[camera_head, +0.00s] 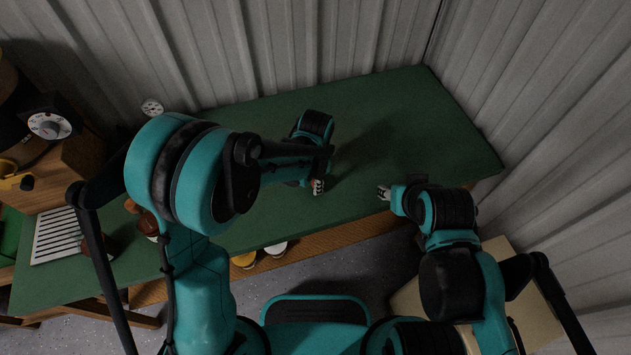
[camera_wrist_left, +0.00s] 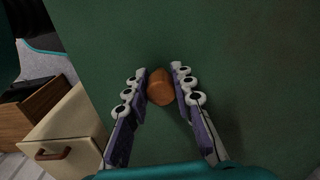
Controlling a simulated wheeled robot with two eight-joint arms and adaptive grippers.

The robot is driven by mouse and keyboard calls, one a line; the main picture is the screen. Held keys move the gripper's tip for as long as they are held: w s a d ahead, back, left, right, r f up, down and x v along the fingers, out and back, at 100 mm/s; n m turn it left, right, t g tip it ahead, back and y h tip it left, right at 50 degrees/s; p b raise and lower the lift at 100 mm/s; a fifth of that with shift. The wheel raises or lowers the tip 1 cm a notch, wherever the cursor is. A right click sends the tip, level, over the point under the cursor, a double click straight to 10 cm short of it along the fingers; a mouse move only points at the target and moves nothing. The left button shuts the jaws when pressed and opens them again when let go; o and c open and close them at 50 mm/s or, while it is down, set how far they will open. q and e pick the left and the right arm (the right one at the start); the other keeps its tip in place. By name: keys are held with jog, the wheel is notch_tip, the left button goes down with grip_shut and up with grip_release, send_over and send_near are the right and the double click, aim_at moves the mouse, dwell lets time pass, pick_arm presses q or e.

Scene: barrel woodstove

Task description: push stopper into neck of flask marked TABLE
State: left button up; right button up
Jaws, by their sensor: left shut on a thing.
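My left gripper (camera_head: 318,186) is over the green table, right of centre in the head view. In the left wrist view its two fingers (camera_wrist_left: 160,92) are shut on an orange-brown stopper (camera_wrist_left: 160,90), with green surface behind it. My right gripper (camera_head: 384,192) is near the table's front edge; its fingers are too small to tell open from shut. A rounded vessel with brown in it (camera_head: 148,224), possibly a flask, stands at the left, partly hidden by my left arm. No TABLE marking is readable in either view.
The green table (camera_head: 420,125) is clear at the middle and right, against corrugated walls. At the left are a white slatted panel (camera_head: 56,235) and a wooden box with a dial (camera_head: 50,125). A small round gauge (camera_head: 152,108) is at the back. Yellow (camera_head: 244,260) and white (camera_head: 276,249) round items are below the front edge.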

pick_arm(q)
jog(key=shift+f, duration=0.1)
jog(key=shift+f+b, duration=0.15)
jog(key=shift+b, duration=0.15)
jog(key=o, duration=0.8)
